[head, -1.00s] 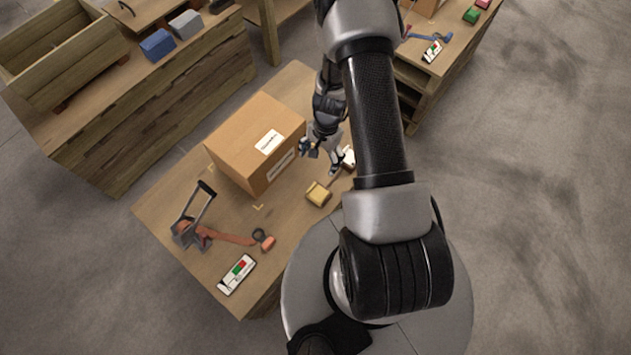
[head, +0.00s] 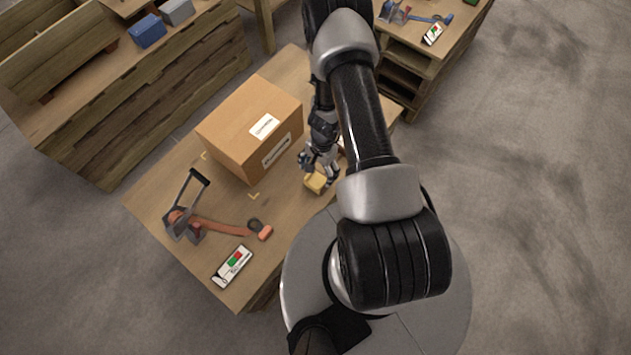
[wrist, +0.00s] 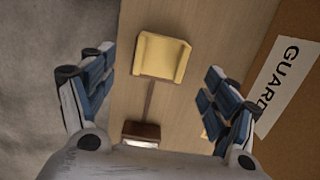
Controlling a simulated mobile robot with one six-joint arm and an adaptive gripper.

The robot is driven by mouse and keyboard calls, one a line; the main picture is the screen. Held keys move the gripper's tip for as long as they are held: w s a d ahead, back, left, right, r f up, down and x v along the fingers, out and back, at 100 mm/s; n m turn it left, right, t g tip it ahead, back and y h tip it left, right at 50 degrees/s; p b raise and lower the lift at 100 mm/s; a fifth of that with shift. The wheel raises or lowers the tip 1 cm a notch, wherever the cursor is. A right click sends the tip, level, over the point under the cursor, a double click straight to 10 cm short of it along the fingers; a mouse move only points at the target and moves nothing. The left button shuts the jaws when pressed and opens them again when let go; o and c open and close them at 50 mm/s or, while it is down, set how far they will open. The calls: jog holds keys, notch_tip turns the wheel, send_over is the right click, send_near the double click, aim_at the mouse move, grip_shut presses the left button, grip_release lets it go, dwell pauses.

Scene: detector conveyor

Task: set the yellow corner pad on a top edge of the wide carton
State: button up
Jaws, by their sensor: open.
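The yellow corner pad (head: 316,184) lies on the table to the right of the wide carton (head: 238,135) in the head view. In the wrist view the pad (wrist: 162,57) shows ahead of my gripper, centred between the fingers. My gripper (head: 318,170) is open and empty, just above the pad; the fingers are spread on both sides in the wrist view (wrist: 162,95). The wide carton is brown, closed, with white labels; its labelled side also shows at the right of the wrist view (wrist: 295,100). My arm hides part of the table behind the gripper.
A tape dispenser with a red-orange handle (head: 215,226) and a white device with green and red marks (head: 232,265) lie at the table's near left. Yellow corner marks (head: 254,196) are on the tabletop. Wooden benches stand behind at left and right.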

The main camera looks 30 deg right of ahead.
aim_at(316, 180)
jog(key=f+b, duration=0.1)
jog(key=f, duration=0.1)
jog(key=f+b, duration=0.1)
jog(key=f, duration=0.2)
jog(key=shift+a, duration=0.2)
jog(key=shift+r, duration=0.1)
jog(key=shift+c, duration=0.6)
jog(key=c, duration=1.1)
